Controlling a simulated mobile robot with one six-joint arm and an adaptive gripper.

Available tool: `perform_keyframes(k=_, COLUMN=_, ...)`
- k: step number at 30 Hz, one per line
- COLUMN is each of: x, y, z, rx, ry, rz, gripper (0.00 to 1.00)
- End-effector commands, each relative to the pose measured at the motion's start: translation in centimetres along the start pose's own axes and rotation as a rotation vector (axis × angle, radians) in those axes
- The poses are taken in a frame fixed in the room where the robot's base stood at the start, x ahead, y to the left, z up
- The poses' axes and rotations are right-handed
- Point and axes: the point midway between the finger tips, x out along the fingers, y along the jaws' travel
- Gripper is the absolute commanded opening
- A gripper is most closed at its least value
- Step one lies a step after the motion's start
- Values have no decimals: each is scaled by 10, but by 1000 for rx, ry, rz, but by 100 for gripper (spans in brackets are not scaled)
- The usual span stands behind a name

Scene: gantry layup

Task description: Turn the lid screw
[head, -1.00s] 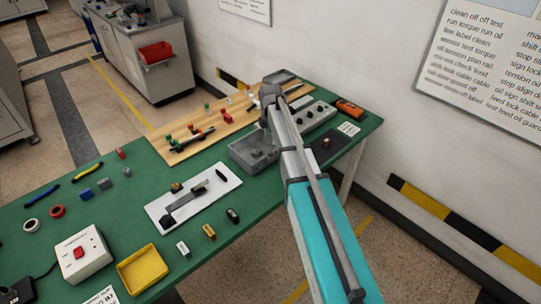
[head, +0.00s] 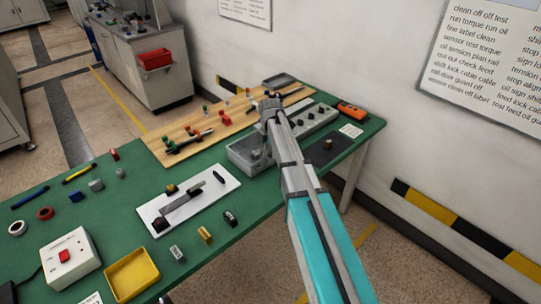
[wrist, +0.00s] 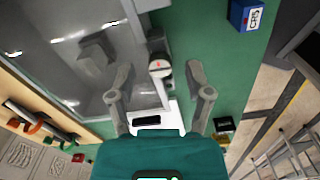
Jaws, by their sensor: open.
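A grey box (head: 236,158) with a shiny top stands on the green table, left of my arm's end. In the wrist view the box (wrist: 70,60) fills the upper left. A round, light screw head with a red mark (wrist: 160,68), seemingly the lid screw, sits at the box's edge. My gripper (wrist: 158,82) is open, with one finger on each side of the screw head and a gap on both sides. I cannot tell how far above it the fingertips are. In the head view the screw is hidden behind my arm and wrist.
A white board (head: 205,207) with a grey bar and small black parts lies left of the box. A wooden board (head: 177,155) with coloured pegs lies behind it. A grey panel with knobs (head: 318,117) stands to the right. A blue block (wrist: 246,14) shows in the wrist view.

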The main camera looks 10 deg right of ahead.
Motion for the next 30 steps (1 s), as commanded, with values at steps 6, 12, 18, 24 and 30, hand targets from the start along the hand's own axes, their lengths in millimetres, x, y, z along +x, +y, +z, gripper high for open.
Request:
perform_keyframes(k=6, x=6, y=0, z=0, rx=0, ry=0, rz=0, gripper=65)
perform_keyframes(k=12, x=6, y=0, z=0, rx=0, ry=0, rz=0, gripper=65)
perform_keyframes(k=18, x=6, y=0, z=0, rx=0, ry=0, rz=0, gripper=49)
perform_keyframes(k=24, x=6, y=0, z=0, rx=0, ry=0, rz=0, gripper=12)
perform_keyframes(k=30, x=6, y=0, z=0, rx=0, ry=0, rz=0, gripper=0)
